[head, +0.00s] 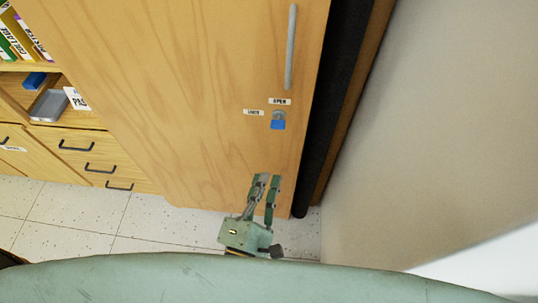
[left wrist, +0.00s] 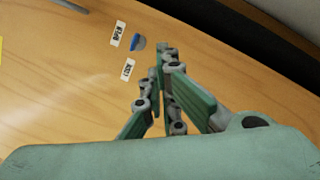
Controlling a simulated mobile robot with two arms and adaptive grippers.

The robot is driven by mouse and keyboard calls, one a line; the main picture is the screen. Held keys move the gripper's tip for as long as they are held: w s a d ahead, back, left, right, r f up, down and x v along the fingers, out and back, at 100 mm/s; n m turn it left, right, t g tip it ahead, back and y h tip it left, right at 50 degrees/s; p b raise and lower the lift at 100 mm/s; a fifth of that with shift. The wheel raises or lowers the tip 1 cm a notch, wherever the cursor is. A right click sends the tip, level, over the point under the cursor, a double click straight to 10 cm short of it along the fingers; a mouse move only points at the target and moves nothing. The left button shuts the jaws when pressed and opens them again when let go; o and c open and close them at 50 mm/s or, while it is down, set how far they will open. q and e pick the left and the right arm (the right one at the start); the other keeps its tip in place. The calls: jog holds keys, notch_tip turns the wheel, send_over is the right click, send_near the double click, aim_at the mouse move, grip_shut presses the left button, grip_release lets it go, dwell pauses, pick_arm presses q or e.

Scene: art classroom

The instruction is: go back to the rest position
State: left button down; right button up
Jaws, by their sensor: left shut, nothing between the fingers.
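My left gripper (head: 266,183) is in front of the lower part of a tall wooden cabinet door (head: 190,90), below a blue latch (head: 279,121). Its fingers point up toward the door in the head view, are shut and hold nothing. In the left wrist view the gripper (left wrist: 165,55) shows with the latch (left wrist: 138,43) just beyond its fingertips to the left, apart from them. My right gripper is not in view.
The door has a long grey handle (head: 290,48) and small labels by the latch. Shelves with books, a grey tray (head: 49,105) and drawers (head: 90,160) stand at the left. A pale wall (head: 430,120) closes the right side. Tiled floor (head: 75,215) lies free at the lower left.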

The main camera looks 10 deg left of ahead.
pick_arm(q)
jog(key=s+a+f+m+g, duration=0.1)
jog(key=s+f+m+g, duration=0.15)
jog(key=f+m, duration=0.45)
jog(key=s+a+f+m+g+p, duration=0.1)
jog(key=a+f+m+g, duration=0.15)
jog(key=f, duration=0.95)
jog(key=s+a+f+m+g, duration=0.1)
jog(key=f+m+g, duration=0.25)
jog(key=f, duration=0.55)
jog(key=s+a+f+m+g+y, duration=0.1)
jog(key=s+a+f+m+g, duration=0.2)
jog(key=s+a+f, duration=0.2)
jog(key=s+a+f+m+g+y+p, duration=0.1)
jog(key=s+a+f+m+g, duration=0.2)
jog(key=s+f, duration=0.5)
jog(key=s+a+f+m+g+y, duration=0.2)
jog(key=s+a+f+m, duration=0.3)
jog(key=s, duration=0.6)
jog(key=shift+s+a+f+g, duration=0.2)
jog(key=shift+a+f+g, duration=0.55)
jog(key=shift+a, duration=0.05)
